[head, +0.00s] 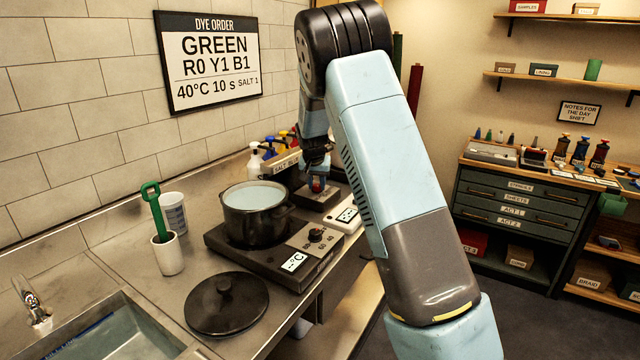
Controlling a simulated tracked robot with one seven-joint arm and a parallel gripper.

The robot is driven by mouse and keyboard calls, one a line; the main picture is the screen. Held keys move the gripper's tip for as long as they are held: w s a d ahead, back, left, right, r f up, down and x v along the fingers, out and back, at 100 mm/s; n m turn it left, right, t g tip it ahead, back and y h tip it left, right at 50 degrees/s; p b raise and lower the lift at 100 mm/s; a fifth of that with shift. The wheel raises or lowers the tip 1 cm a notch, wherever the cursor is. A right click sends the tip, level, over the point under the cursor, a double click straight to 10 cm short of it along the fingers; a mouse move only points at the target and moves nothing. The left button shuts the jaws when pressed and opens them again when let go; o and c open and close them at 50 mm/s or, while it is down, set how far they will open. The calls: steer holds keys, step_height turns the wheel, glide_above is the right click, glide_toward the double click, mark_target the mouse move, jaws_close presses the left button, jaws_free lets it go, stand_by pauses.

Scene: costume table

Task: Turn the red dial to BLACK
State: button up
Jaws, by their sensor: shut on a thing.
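My gripper (317,176) points down behind the pot, over a small dark box (312,199) on the counter. It is shut on a small red part (317,187) at the top of this box, which seems to be the red dial. My fingers cover most of it, so its pointer and setting cannot be read. No BLACK mark is legible.
A dark pot (257,225) of pale liquid stands on a hotplate (245,250) with its own knob (316,236). A white timer-like box (346,219) lies beside it. Pump bottles (255,161) and a salt box (285,165) stand behind. A lid (227,306) lies in front.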

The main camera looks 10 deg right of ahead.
steer(key=shift+w, duration=0.1)
steer(key=o, duration=1)
steer(key=shift+o, duration=0.2)
steer(key=v, duration=1.3)
steer(key=shift+r, duration=0.3)
